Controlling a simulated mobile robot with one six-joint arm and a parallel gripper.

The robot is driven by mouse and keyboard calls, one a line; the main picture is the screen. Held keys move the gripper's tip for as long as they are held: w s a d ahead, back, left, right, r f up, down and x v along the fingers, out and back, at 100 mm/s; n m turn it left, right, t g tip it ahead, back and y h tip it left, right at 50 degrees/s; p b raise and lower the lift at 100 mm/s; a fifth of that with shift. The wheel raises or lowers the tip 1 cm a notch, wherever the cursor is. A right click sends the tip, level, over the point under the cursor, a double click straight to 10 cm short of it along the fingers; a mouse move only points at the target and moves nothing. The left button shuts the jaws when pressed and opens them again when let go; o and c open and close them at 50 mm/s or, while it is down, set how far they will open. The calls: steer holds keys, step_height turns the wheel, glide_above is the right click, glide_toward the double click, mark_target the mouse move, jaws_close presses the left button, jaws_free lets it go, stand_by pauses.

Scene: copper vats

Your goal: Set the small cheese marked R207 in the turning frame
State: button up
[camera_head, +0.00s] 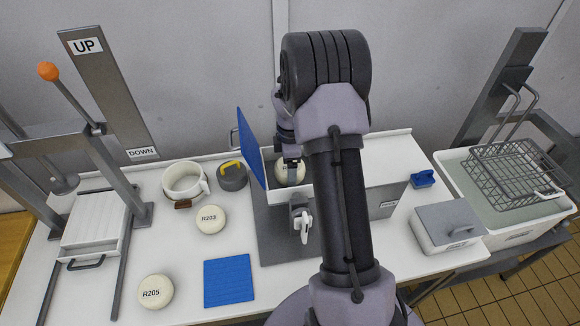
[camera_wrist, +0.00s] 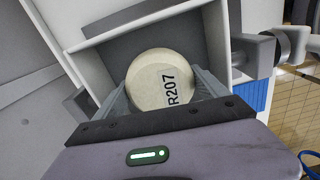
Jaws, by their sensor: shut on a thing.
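The cheese is within the opening of a white box-like frame with a grey inside (camera_wrist: 235,35), which looks like the turning frame. I cannot tell whether the cheese touches its floor. In the head view a blue panel (camera_head: 252,148) stands open at its left, and a pale handle (camera_head: 304,225) is at its front.
Cheeses R203 (camera_head: 210,219) and R205 (camera_head: 155,291) lie left, near a blue mat (camera_head: 229,281). A press is far left; a lidded box (camera_head: 450,227) and a basket tub (camera_head: 515,238) are right.

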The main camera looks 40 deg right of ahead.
steer(key=shift+f, duration=0.4)
stand_by(0.4)
steer(key=o, duration=1.8)
steer(key=shift+c, duration=0.2)
step_height(320, 180, up, 7)
steer(key=p, duration=0.5)
steer(key=shift+r, duration=0.1)
